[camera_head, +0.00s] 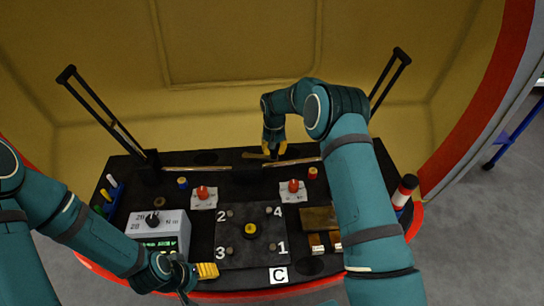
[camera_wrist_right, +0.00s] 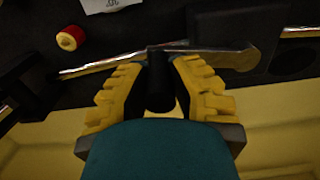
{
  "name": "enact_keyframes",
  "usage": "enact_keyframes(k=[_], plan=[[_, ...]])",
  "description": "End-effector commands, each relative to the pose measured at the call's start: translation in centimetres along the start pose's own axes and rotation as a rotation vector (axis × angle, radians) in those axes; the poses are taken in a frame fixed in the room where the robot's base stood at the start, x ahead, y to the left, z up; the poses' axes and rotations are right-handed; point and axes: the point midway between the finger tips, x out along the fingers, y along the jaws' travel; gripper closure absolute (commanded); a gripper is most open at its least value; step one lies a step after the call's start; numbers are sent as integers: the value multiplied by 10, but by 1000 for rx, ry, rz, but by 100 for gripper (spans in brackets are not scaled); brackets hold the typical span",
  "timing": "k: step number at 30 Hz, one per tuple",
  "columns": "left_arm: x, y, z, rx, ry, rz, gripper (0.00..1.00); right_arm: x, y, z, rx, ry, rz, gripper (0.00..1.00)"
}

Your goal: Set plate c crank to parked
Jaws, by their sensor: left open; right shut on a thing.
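A dark plate (camera_head: 262,262) with corner bolts numbered 1 to 4 and a yellow-topped centre knob (camera_head: 249,229) lies mid-table. My right gripper (camera_head: 274,150) is at the back of the table. In the right wrist view its ridged yellow fingers (camera_wrist_right: 158,85) are shut on a black cylindrical handle (camera_wrist_right: 157,60). A metal arm (camera_wrist_right: 205,50) shows beside the handle; their connection is partly hidden. My left gripper (camera_head: 205,271) is open near the front left, beside the grey box.
A grey box with a dial and green display (camera_head: 158,232) stands at left. Two red knobs on white cards (camera_head: 203,193) (camera_head: 293,187) sit behind the plate. Tall black uprights (camera_head: 105,115) (camera_head: 390,80) rise at both sides. A red-and-white cylinder (camera_head: 405,188) stands at right.

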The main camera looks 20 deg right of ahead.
Motion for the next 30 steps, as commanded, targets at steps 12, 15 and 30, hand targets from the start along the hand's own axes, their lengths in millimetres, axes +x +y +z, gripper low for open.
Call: enact_keyframes(k=[12,15,30], plan=[[8,-3,-1,1,4,0,32,2,3,-18,-173,1,2,100],[8,-3,-1,1,5,0,32,1,3,-19,-187,0,3,100],[8,-3,-1,0,5,0,32,1,2,-20,-194,1,2,58]])
